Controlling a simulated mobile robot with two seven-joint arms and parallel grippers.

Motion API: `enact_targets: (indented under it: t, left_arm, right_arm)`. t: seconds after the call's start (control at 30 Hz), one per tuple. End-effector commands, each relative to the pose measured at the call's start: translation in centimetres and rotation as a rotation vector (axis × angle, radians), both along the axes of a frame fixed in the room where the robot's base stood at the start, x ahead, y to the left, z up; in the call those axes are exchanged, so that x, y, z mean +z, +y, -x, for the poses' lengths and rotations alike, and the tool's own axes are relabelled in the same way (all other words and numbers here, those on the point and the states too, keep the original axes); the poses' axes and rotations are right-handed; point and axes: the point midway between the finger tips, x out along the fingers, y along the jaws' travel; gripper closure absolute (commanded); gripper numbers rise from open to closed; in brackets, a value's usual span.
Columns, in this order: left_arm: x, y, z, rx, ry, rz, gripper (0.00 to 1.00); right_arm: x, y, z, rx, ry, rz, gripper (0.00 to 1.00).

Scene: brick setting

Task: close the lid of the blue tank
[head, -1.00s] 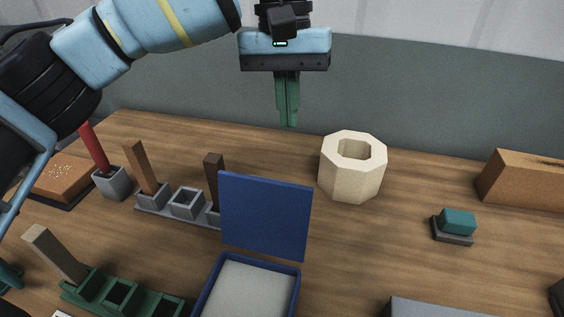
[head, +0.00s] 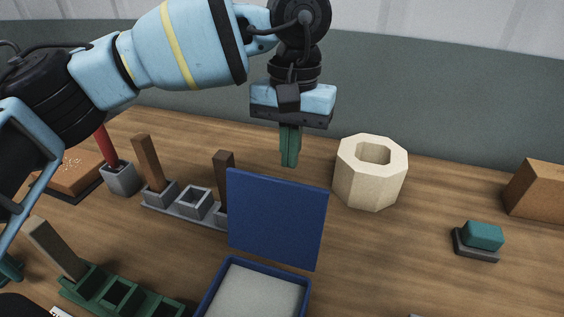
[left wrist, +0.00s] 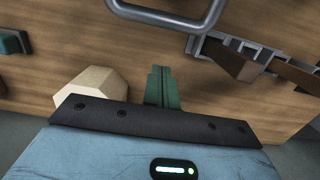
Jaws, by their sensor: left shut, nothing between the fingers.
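The blue tank (head: 207,303) stands at the bottom of the head view, with pale grey-white content inside. Its blue lid (head: 277,220) stands up, open, at the tank's far edge. My left gripper (head: 289,165) points down behind the lid, with its green fingers together and nothing between them. The fingertips show a little above the lid's top edge in the picture and look apart from it. In the left wrist view, the shut fingers (left wrist: 161,75) show above the wrist housing. My right gripper is not in view.
A cream octagonal ring block (head: 370,180) stands right of the gripper. A grey rack (head: 160,210) with brown sticks is left of the lid. A green rack (head: 115,297) is at front left. A teal block (head: 483,236) sits at right. Bare table lies between.

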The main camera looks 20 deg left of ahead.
Motion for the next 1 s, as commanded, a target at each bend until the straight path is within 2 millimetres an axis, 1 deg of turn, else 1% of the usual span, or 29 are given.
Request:
enact_targets:
  t: [0.03,0.07,0.3,0.43,0.6,1.0]
  left_arm:
    - [-1.0,0.1,0.1,0.000,0.003,-0.002,1.00]
    - [-1.6,0.1,0.2,0.000,0.002,-0.002,1.00]
    - [-0.2,0.1,2.7,-0.001,-0.003,0.000,1.00]
    - [0.1,0.1,3.5,0.001,-0.002,0.000,1.00]
    - [0.1,0.1,3.8,0.000,0.000,0.001,1.00]
    - [0.2,0.1,3.6,0.001,-0.009,0.001,1.00]
  right_arm:
    - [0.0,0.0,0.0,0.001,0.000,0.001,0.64]
    - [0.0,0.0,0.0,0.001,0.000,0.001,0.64]
    - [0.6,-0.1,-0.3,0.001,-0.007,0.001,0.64]
    - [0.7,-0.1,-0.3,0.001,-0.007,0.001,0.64]
    - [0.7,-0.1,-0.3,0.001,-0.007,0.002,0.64]
    - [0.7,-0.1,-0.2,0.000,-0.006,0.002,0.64]
